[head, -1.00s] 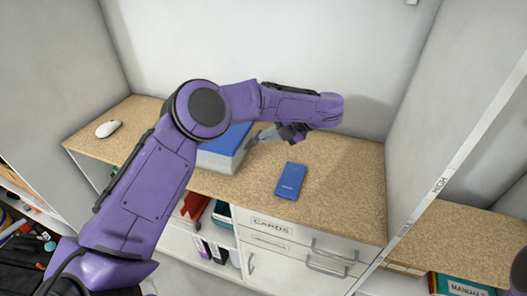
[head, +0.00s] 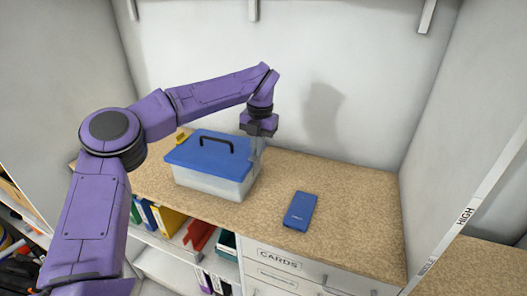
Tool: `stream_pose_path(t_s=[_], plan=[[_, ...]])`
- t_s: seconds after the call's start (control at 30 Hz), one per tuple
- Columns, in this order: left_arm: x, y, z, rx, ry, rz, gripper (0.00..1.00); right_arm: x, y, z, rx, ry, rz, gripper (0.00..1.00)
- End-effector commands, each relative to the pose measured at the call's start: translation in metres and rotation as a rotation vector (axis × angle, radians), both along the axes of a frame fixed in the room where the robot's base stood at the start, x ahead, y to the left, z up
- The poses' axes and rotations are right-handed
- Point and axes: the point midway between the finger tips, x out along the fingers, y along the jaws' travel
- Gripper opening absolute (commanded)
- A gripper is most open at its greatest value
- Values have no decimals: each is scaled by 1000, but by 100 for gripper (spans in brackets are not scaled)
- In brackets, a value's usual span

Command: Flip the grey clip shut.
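A storage box (head: 215,184) with a clear body stands on the worktop, with a blue lid (head: 210,155) and a black handle on top. My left gripper (head: 257,143) points down at the right end of the box. A small grey piece, which looks like the grey clip (head: 255,160), shows just under the gripper at the lid's right edge. It is too small and too covered to tell its angle or whether the fingers touch it. The finger gap is not clear. My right gripper is not in view.
A yellow piece (head: 182,137) shows at the box's left end. A blue flat case (head: 300,211) lies to the right of the box. The worktop (head: 350,205) is clear farther right. Walls close in the back and sides, with drawers and binders below.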

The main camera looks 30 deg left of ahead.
Motion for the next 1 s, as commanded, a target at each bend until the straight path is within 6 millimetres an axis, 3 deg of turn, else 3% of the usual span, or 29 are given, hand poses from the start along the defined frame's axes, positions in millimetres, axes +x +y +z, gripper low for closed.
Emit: stream_pose_path(t_s=[0.73, 0.8, 0.83, 1.0], plan=[[-2, 8, -1, -87, -11, -2, 0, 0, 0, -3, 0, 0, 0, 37], [-2, 8, -1, -88, -10, -2, 24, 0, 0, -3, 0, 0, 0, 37], [-2, 8, -1, -86, -11, -1, 31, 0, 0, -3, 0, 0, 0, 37], [-2, 8, 0, -86, -11, 0, 31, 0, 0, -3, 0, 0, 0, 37]])
